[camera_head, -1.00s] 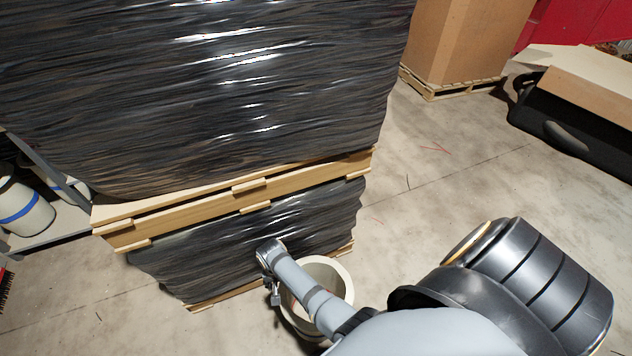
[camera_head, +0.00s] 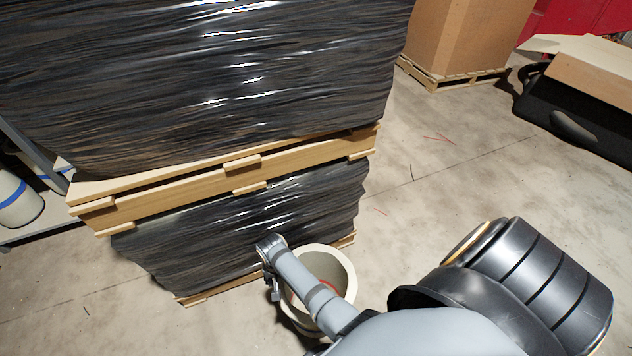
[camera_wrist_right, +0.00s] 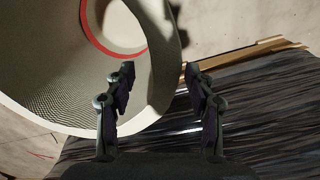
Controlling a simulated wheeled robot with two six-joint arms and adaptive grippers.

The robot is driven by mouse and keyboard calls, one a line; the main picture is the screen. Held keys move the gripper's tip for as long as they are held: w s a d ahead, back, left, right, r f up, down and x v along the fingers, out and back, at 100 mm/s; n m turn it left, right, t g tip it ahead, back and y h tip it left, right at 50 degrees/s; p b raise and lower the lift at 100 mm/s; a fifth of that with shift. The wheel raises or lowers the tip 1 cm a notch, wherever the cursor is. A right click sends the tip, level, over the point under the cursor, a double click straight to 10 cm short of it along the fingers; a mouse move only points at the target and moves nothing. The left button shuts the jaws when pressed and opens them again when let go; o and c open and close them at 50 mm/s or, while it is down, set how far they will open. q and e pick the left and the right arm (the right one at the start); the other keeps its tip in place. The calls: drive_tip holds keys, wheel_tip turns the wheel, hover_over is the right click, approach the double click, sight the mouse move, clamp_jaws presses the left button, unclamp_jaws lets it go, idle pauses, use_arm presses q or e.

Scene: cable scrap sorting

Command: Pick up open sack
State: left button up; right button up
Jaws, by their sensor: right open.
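A round, open-topped cream container (camera_head: 344,270), which looks like the open sack, stands on the floor at the lower middle of the head view. My right arm crosses over it and hides part of it. In the right wrist view its wall (camera_wrist_right: 60,75) shows a woven texture and a red ring inside. My right gripper (camera_wrist_right: 160,80) is open, with the rim showing between and beyond its fingers; I cannot tell whether they touch it. In the head view the gripper (camera_head: 271,284) is at the container's left side. My left gripper is not in view.
Black-wrapped stacked pallets (camera_head: 230,75) stand close behind the gripper. A cardboard box (camera_head: 470,40) on a pallet and a black case (camera_head: 570,120) are at the upper right. Shelving (camera_head: 40,230) is at the left. Floor (camera_head: 430,190) to the right is mostly clear, with thin cable scraps.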

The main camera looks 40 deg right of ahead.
clamp_jaws()
idle(0.3)
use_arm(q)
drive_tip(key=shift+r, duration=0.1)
use_arm(e)
drive_tip(key=shift+r, duration=0.1)
drive_tip(key=shift+r, duration=0.2)
wheel_tip(320, 180, up, 3)
drive_tip(key=shift+f+p, duration=0.15)
drive_tip(key=shift+p, duration=0.75)
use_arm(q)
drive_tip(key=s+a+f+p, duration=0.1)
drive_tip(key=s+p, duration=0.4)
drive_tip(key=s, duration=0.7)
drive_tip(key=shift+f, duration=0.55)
use_arm(e)
drive_tip(key=s+d+r, duration=0.9)
drive_tip(key=d, duration=0.1)
drive_tip(key=shift+s+d+r, duration=0.2)
drive_tip(key=shift+r, duration=0.2)
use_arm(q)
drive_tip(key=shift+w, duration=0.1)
